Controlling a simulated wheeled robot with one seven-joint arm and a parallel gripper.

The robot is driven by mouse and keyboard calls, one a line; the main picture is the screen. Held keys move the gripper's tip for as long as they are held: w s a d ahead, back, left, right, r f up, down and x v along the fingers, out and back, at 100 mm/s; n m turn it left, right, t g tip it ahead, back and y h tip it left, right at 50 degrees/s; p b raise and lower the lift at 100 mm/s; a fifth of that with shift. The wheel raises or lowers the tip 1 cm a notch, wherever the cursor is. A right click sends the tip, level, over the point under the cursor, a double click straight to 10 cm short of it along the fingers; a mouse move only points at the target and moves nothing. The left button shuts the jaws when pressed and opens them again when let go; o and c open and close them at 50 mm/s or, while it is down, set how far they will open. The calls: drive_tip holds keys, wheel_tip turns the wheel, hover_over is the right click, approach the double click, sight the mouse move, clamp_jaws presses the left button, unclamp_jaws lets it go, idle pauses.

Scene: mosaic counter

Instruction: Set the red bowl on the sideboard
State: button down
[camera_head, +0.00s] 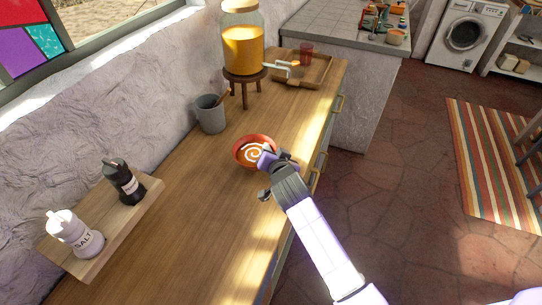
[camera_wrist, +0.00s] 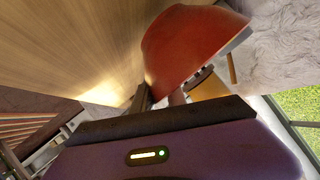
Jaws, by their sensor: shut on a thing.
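The red bowl (camera_head: 240,161) has a white swirl on its orange inside. In the head view it is at or just above the wooden sideboard top (camera_head: 190,211), near the middle. My gripper (camera_head: 267,160) is shut on the bowl's right rim. In the wrist view the bowl (camera_wrist: 190,45) shows large, its red outer side in the jaws (camera_wrist: 163,97). The bowl looks roughly level in the head view. I cannot tell whether its base touches the wood.
A juice dispenser (camera_head: 242,50) on a wooden stand and a wooden tray (camera_head: 318,72) with a red cup are at the far end. A board (camera_head: 112,236) with salt and pepper mills is at left. Bare wood surrounds the bowl.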

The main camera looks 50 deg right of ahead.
drive_tip(key=shift+f, duration=1.3)
drive_tip(key=c, duration=1.3)
unclamp_jaws()
drive_tip(key=shift+f, duration=0.1)
